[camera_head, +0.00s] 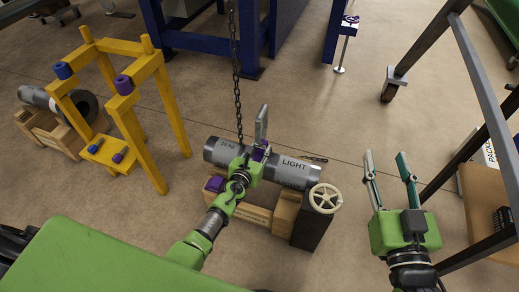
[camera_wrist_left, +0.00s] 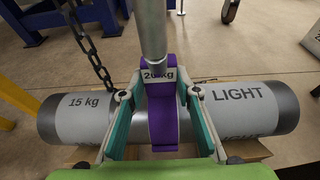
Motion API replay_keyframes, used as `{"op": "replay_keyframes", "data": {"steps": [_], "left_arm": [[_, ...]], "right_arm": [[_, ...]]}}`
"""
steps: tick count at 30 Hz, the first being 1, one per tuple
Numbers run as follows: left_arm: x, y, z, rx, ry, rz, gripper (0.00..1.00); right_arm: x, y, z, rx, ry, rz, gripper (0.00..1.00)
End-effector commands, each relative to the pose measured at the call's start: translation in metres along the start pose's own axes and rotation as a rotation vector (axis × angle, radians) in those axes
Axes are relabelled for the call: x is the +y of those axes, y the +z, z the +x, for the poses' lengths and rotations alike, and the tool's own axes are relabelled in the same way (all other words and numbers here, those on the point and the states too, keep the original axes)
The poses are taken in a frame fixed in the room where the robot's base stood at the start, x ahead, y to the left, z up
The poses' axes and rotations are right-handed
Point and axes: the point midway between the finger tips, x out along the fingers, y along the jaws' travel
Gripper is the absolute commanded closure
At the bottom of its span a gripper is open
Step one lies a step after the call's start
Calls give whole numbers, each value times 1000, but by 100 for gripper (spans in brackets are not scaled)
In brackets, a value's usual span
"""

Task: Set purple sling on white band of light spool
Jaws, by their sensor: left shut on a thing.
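The light spool (camera_head: 290,170) is a grey cylinder marked LIGHT, lying level on a wooden cradle; it crosses the left wrist view (camera_wrist_left: 245,110). The purple sling (camera_wrist_left: 163,118) stands upright at the middle of the spool, with a kg label and a grey metal rod above it. My left gripper (camera_head: 257,158) is shut on the sling, one finger each side. The sling overlaps the spool in view; I cannot tell whether it touches. The gripper and sling cover the spool's middle, so the white band is not clear. My right gripper (camera_head: 386,160) is open and empty.
A dark chain (camera_head: 235,70) hangs just left of the sling. A yellow frame (camera_head: 130,95) with blue and purple blocks stands left. A cream handwheel (camera_head: 325,198) is by the spool's right end. A dark metal frame (camera_head: 470,60) stands right. Floor between handwheel and right gripper is clear.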

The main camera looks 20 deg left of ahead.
Motion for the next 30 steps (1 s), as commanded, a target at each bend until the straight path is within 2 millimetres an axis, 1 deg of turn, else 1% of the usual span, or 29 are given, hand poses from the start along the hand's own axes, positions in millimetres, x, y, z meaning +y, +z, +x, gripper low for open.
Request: {"op": "replay_keyframes", "data": {"steps": [30], "left_arm": [[0,-5,3,-3,1,0,100]], "right_arm": [[-3,-28,0,139,-5,6,60]]}}
